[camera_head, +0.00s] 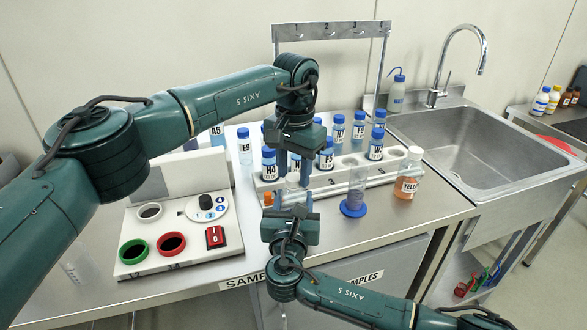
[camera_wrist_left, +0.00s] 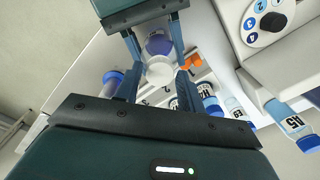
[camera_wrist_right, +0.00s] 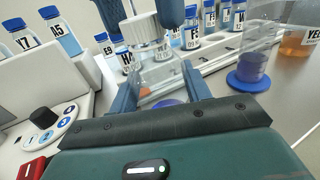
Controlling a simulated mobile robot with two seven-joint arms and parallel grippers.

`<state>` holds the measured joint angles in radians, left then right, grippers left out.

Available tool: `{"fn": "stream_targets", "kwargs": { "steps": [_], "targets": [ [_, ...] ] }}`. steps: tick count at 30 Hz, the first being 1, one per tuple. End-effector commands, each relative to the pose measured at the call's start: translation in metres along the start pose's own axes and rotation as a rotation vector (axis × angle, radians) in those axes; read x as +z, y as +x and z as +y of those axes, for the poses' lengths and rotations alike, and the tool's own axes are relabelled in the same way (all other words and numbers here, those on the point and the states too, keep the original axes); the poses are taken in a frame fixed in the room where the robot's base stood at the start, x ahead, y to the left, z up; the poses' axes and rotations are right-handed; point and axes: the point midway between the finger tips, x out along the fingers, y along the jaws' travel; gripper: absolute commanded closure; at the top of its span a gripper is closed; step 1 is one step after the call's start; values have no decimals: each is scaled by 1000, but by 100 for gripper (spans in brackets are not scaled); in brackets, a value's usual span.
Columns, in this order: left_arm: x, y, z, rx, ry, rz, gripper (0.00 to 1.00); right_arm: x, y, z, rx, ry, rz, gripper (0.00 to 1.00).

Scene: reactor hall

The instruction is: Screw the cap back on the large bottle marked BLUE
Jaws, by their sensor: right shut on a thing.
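A clear bottle with blue-violet liquid low inside (camera_wrist_right: 165,103) stands between the fingers of my right gripper (camera_head: 291,208), which is shut on it. Its liquid also shows in the left wrist view (camera_wrist_left: 158,43). No BLUE label is visible on it. A white ribbed cap (camera_wrist_right: 142,30) sits at the top of the bottle; I cannot tell how tightly it is screwed. The cap also shows in the left wrist view (camera_wrist_left: 159,70). My left gripper (camera_head: 292,172) points down from above, with its open fingers on either side of the cap and small gaps beside it.
A white rack (camera_head: 335,178) with several blue-capped bottles stands behind. A clear cylinder on a blue base (camera_head: 354,208) and a YELLOW bottle (camera_head: 405,187) stand to the right. A control panel (camera_head: 172,235) is at left, a sink (camera_head: 470,140) at right.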

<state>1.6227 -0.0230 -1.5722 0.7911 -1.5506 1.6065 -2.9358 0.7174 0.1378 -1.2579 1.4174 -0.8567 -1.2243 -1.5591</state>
Motion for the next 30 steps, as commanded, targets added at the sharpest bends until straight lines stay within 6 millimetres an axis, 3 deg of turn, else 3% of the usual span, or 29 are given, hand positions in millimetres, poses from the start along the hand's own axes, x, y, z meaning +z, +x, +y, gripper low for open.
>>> {"fn": "stream_targets", "kwargs": {
  "steps": [4, 13, 24, 30],
  "targets": [
    [0, 0, 0, -1, -1, 0, 48, -1, 0, 0, -1, -1, 2, 100],
    [0, -2, 0, -1, -2, 0, 48, -1, 0, 0, -1, -1, 2, 100],
    [0, -43, -1, -1, -1, 0, 48, -1, 0, 0, -1, -1, 1, 100],
    [0, -44, -1, -1, -1, -1, 48, -1, 0, 0, -1, -1, 1, 100]
  ]
}}
